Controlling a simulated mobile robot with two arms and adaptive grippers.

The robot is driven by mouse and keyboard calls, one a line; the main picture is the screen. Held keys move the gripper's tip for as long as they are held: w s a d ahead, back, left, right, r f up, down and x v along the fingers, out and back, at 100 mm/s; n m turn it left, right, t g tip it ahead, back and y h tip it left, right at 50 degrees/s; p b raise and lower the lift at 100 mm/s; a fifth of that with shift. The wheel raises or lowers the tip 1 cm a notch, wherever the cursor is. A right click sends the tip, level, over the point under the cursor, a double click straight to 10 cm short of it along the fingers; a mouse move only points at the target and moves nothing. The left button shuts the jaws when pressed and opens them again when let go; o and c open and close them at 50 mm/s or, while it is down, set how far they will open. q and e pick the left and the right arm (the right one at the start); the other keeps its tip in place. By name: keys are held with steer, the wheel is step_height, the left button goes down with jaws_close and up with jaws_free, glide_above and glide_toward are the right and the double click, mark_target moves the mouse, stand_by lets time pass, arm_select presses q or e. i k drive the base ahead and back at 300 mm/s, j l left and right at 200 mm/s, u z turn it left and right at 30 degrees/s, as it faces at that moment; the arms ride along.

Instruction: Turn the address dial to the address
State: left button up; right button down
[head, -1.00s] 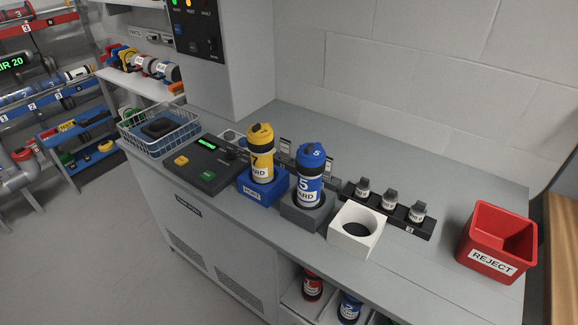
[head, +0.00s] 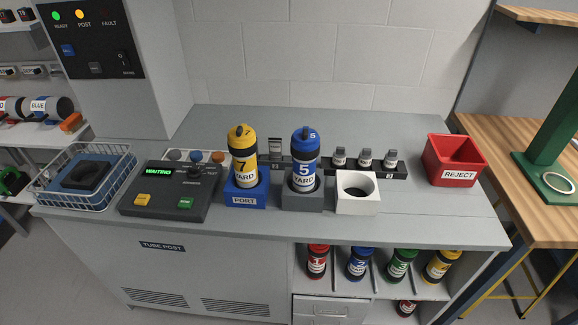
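The address dial (head: 194,173) looks like a small dark knob at the upper right of the black console (head: 130,204) on the counter; its setting is too small to read. The console's green display (head: 158,172) reads WAITING. A yellow carrier (head: 243,160) marked 7 and YARD stands upright in the blue PORT holder (head: 245,201). A blue carrier (head: 304,155) marked 5 and YARD stands upright in a grey holder (head: 303,200). Neither gripper shows.
A wire basket (head: 85,200) with a dark item is left of the console. A white holder (head: 357,205) with an empty hole, a black rack (head: 397,170) and a red REJECT bin (head: 456,175) are to the right. The control panel (head: 90,38) shows green and amber lights.

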mark_target(193, 173)
steer(key=k+j, duration=0.65)
steer(key=j, duration=0.25)
steer(key=k, duration=0.2)
steer(key=i+j+u, duration=0.1)
steer(key=j, duration=0.25)
steer(key=i+j, duration=0.2)
steer(key=j, duration=0.15)
steer(key=i+j+u, duration=0.15)
steer(key=j, duration=0.2)
